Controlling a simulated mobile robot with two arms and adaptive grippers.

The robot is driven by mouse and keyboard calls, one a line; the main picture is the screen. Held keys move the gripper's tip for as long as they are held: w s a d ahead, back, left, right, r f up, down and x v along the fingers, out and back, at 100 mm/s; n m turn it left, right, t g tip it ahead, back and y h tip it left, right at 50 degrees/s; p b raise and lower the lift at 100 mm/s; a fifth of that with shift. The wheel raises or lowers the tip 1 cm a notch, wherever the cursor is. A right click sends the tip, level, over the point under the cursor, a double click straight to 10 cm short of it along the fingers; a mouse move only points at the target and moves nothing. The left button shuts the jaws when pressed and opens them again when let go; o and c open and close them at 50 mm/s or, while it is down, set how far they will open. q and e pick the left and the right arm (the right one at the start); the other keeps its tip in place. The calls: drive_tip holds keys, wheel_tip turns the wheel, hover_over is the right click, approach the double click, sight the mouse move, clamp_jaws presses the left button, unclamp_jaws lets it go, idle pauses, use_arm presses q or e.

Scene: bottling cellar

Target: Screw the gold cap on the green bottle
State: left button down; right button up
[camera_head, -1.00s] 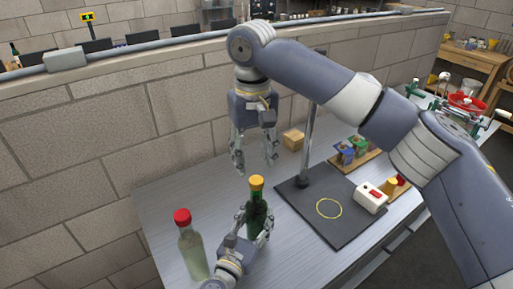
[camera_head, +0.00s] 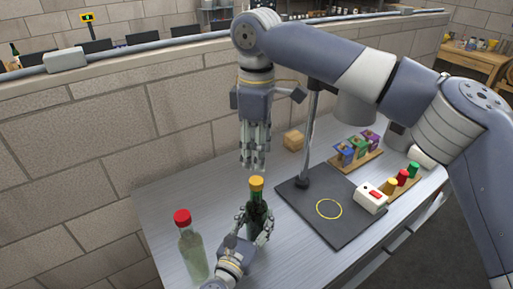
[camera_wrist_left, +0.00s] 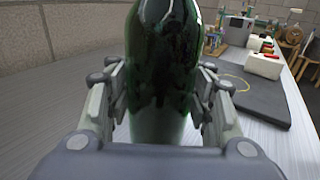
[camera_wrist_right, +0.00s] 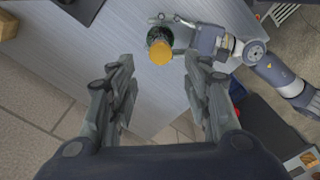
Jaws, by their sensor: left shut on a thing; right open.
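The green bottle (camera_head: 258,216) stands upright on the grey table with the gold cap (camera_head: 256,183) on its mouth. How far the cap is threaded cannot be told. My left gripper (camera_head: 252,226) is shut on the bottle's body; the dark green glass fills the space between its fingers in the left wrist view (camera_wrist_left: 162,75). My right gripper (camera_head: 254,165) is open and empty, pointing down just above the cap. In the right wrist view the gold cap (camera_wrist_right: 160,52) shows beyond the open fingers, above the middle of the gap.
A clear bottle with a red cap (camera_head: 190,247) stands left of the green bottle. To the right are a dark stand base (camera_head: 325,235) with a post, a white box with a red button (camera_head: 370,198), a cap rack (camera_head: 404,190) and a wooden block (camera_head: 293,140).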

sight(256, 179)
drive_tip(key=shift+f, duration=4.05)
clamp_jaws()
drive_tip(key=shift+o, duration=0.5)
unclamp_jaws()
drive_tip(key=shift+r, duration=0.15)
wheel_tip(256, 179, up, 12)
